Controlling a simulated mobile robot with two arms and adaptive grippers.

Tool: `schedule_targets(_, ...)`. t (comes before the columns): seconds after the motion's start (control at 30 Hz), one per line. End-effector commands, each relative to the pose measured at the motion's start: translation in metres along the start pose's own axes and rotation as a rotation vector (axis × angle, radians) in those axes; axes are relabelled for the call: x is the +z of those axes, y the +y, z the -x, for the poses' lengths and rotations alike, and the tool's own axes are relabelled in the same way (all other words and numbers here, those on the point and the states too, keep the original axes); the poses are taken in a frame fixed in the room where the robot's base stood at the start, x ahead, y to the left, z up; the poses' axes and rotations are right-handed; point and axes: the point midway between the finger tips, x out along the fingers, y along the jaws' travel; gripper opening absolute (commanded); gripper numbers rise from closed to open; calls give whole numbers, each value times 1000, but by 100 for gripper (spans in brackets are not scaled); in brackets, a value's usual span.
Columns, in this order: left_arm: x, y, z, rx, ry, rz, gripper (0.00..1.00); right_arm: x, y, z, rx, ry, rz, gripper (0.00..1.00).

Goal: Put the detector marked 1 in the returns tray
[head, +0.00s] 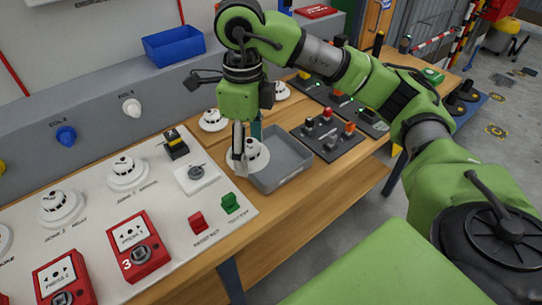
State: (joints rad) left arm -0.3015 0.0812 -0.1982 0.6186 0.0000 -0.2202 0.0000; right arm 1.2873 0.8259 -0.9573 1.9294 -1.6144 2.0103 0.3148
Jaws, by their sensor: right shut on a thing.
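My right gripper (240,163) points down at the left edge of a grey open tray (292,171), which I take to be the returns tray. It is shut on a round white detector (259,159) with a dark centre. The detector overlaps the tray's left part in the picture; I cannot tell whether it touches the tray. The gripper hides part of the detector, and no number on it can be read. The tray looks otherwise empty. My left gripper is not in view.
A white panel (100,236) at left carries detectors, red call points (137,246) and switches. Other white detectors (213,120) sit behind the gripper. Dark switch boxes (328,133) stand right of the tray. A blue bin (174,46) is on the grey ledge.

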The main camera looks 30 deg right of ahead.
Motion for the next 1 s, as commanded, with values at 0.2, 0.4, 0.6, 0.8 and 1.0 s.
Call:
schedule_targets(0.2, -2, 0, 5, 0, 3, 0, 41, -9, -53, -24, 5, 5, -7, 40)
schedule_targets(0.4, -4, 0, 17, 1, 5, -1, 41, -15, -91, -55, 3, 6, -2, 40)
schedule_targets(0.6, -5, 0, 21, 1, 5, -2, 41, -16, -110, -77, 1, 1, 2, 40)
schedule_targets(0.8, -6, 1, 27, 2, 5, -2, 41, -19, -121, -93, 2, 5, 1, 40)
schedule_targets(1.0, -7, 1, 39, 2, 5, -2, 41, -18, -120, -118, 1, 2, 4, 40)
